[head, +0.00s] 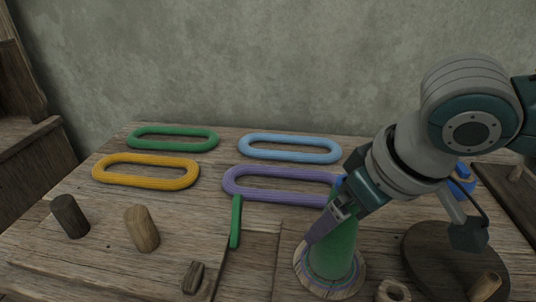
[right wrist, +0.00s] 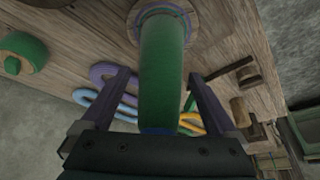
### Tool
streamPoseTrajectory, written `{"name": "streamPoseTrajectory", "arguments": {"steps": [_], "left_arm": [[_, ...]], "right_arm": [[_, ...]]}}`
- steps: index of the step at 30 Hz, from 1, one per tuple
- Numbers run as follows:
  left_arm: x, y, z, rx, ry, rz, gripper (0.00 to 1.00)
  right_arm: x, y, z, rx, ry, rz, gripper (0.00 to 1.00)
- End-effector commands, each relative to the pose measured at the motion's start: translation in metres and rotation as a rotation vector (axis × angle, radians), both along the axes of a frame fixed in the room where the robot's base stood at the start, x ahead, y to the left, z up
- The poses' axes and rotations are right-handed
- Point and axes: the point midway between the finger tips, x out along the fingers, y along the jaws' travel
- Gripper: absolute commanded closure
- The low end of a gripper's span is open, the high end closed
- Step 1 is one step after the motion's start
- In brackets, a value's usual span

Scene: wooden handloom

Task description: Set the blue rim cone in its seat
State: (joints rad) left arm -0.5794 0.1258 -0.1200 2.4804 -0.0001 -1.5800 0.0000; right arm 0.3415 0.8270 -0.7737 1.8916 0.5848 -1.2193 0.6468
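A green cone (head: 338,245) stands upright on a round pale wooden base with a purple ring (head: 303,258), right of centre in the head view. Some blue shows at its upper end under my gripper, and also at its near end in the right wrist view (right wrist: 160,131). My right gripper (head: 325,222) points down over the cone, with purple fingers. In the right wrist view the cone (right wrist: 162,75) lies between the spread fingers, with narrow gaps visible on both sides. I cannot tell how firmly the cone is seated. My left gripper is not in view.
Green (head: 172,129), yellow (head: 147,157), light blue (head: 290,137) and purple (head: 280,170) yarn loops lie at the back. Wooden pegs (head: 141,228) and a green upright bar (head: 236,222) are left. A dark round disc (head: 440,270) and a blue piece (head: 464,181) are right.

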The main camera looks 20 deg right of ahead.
Motion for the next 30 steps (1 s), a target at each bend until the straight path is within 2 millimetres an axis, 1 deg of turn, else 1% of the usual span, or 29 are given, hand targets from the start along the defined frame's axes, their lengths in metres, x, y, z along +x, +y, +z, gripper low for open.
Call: {"name": "streamPoseTrajectory", "arguments": {"steps": [7,10,14,21,25,30], "left_arm": [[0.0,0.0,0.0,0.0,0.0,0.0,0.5],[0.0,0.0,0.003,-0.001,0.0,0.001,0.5],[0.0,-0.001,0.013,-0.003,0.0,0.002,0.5],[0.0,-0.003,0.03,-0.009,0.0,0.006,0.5],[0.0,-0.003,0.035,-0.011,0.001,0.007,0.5],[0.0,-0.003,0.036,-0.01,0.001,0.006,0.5]], "right_arm": [[0.0,0.0,0.0,0.0,0.001,0.0,0.0],[-0.002,0.0,0.005,-0.001,0.001,0.001,0.0],[-0.008,-0.002,0.025,-0.001,-0.001,0.001,0.0],[-0.027,-0.005,0.07,-0.002,-0.001,0.001,0.0],[-0.034,-0.006,0.085,-0.001,0.0,0.001,0.0],[-0.038,-0.006,0.092,0.0,0.0,0.0,0.0]]}}
